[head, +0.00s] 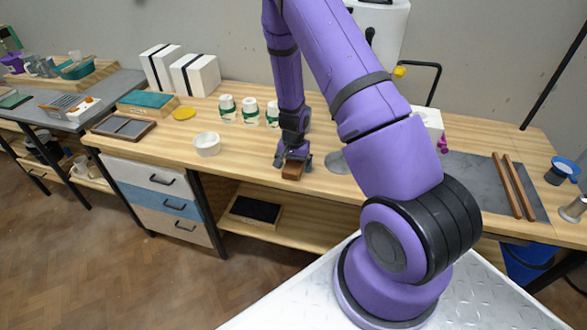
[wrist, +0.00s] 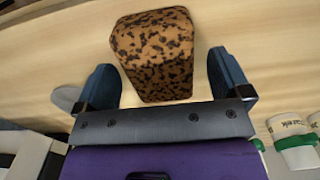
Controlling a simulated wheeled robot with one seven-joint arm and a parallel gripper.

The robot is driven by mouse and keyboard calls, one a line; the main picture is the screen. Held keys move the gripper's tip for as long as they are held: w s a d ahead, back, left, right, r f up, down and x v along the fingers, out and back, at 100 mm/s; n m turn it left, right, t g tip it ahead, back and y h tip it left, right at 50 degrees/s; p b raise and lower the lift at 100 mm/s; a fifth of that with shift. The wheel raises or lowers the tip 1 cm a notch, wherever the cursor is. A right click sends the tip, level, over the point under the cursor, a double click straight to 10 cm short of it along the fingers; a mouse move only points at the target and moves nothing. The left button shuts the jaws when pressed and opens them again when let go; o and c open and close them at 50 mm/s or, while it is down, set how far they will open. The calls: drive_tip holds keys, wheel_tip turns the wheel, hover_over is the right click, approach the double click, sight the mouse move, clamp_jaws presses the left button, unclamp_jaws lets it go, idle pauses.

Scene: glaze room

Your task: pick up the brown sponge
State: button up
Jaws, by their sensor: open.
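The brown sponge (head: 292,171) lies on the wooden workbench near its front edge, below my gripper. In the wrist view the sponge (wrist: 154,55) is a speckled brown block with dark spots. My gripper (head: 292,158) points down over it. In the wrist view my gripper (wrist: 163,82) is open, with one blue-grey finger on each side of the sponge and a visible gap to each. The sponge's near end lies just ahead of the dark gripper body. I cannot tell how far the fingertips reach down beside it.
A white bowl (head: 207,144) stands left of my gripper. Several white jars with green labels (head: 227,108) stand behind. A round grey disc (head: 338,162) lies to the right. Two wooden strips (head: 513,187) rest on a grey board (head: 474,174) farther right. The bench's front edge is close.

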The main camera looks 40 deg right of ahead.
drive_tip(key=shift+f, duration=0.35)
drive_tip(key=shift+c, duration=0.3)
drive_tip(key=c, duration=1)
drive_tip(key=shift+r, duration=0.1)
